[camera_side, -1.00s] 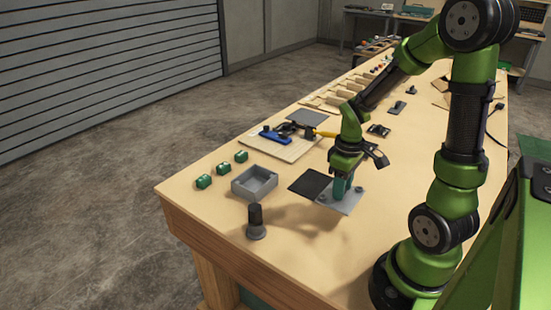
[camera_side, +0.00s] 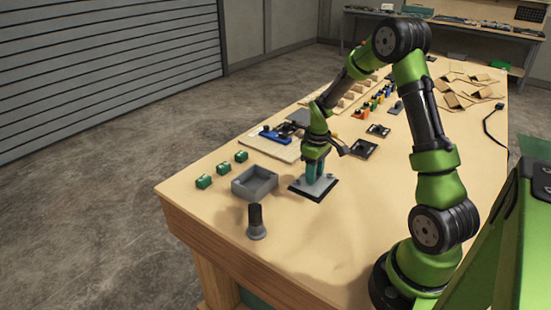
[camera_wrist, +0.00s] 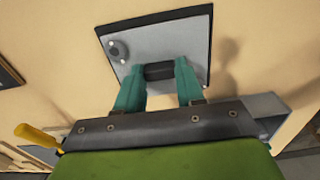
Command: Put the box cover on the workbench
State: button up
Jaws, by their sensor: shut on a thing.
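The box cover is a grey plate (camera_side: 304,188) with dark round knobs. It is over a black square pad (camera_side: 295,190), whose dark edge shows around it. I cannot tell whether the plate touches the pad. My gripper (camera_side: 314,178) points down at the plate, its teal fingers shut on a dark knob. In the wrist view the fingertips (camera_wrist: 160,72) grip this dark cylinder, with the grey plate (camera_wrist: 150,45) beyond. Another round knob shows near the plate's left corner. The fingers hide part of the plate.
An open grey box (camera_side: 240,190) stands left of the plate, with several green blocks (camera_side: 203,182) behind it. A dark upright knob piece (camera_side: 256,222) stands in front. The front right of the bench is clear.

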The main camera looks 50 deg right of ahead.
jog(key=shift+f, duration=0.15)
jog(key=o, duration=1.1)
jog(key=shift+c, duration=0.2)
notch_tip(320, 180, up, 12)
jog(key=s+a+r+m+t+y, duration=0.1)
jog(key=s+a+r, duration=0.4)
jog(key=a, duration=0.6)
jog(key=s+a+r+m+t+y, duration=0.1)
jog(key=s+a+r+m+t, duration=0.2)
jog(key=a, duration=0.9)
jog(key=shift+s+r+t, duration=1.35)
jog(key=shift+s+t, duration=0.25)
jog(key=shift+s, duration=0.15)
